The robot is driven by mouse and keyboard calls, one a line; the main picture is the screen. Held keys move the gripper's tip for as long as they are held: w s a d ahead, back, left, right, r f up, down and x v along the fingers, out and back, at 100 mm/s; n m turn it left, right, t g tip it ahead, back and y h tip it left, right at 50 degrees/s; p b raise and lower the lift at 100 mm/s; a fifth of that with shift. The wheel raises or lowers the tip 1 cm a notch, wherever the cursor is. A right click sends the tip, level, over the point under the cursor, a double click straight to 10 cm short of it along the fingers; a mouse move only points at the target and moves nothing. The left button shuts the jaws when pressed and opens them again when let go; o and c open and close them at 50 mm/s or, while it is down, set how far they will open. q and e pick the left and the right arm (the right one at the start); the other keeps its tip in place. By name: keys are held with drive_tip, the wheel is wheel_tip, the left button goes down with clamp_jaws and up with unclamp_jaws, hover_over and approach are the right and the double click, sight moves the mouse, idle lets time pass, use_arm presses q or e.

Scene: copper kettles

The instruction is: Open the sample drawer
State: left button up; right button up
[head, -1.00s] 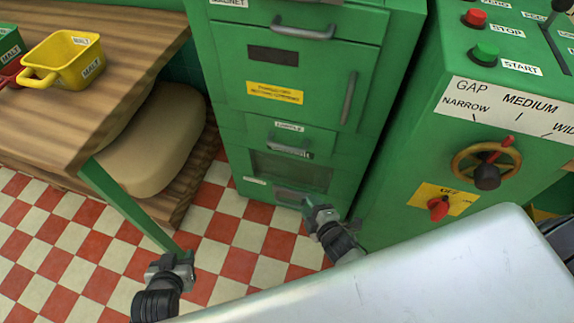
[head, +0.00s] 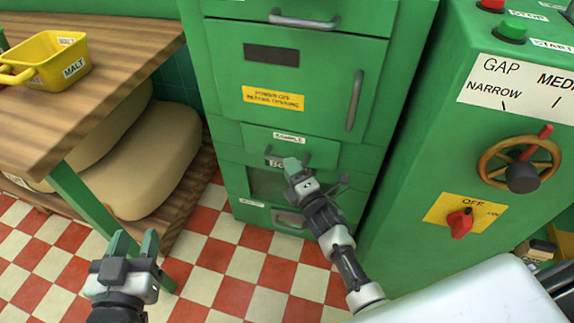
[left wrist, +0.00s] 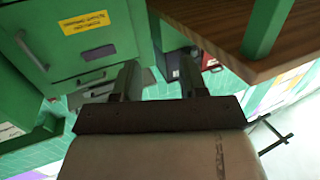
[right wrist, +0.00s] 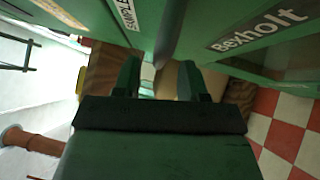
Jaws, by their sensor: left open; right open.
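The sample drawer (head: 315,152) is a green front panel on the green cabinet, with a small white label and a bar handle. It looks closed. Its label also shows in the right wrist view (right wrist: 128,14). My right gripper (head: 293,164) is open in front of the drawer's handle and partly hides it. In the right wrist view its fingers (right wrist: 158,82) point along the cabinet front; I cannot tell whether the handle lies between them. My left gripper (head: 135,244) is open and empty above the tiled floor, left of the cabinet.
The cabinet has a door with a vertical handle (head: 354,100) above the drawer and a dark window below it. A green control machine (head: 430,160) stands close on the right. A wooden table (head: 120,60) with a yellow tub (head: 52,62) and sacks (head: 150,160) are left.

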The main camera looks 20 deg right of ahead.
use_arm(q)
drive_tip(key=shift+w+d+r+t+h, duration=0.15)
drive_tip(key=shift+r+t+h, duration=0.25)
drive_tip(key=shift+r+t, duration=0.4)
use_arm(e)
drive_tip(key=shift+x, duration=1.35)
drive_tip(key=shift+c, duration=0.3)
clamp_jaws()
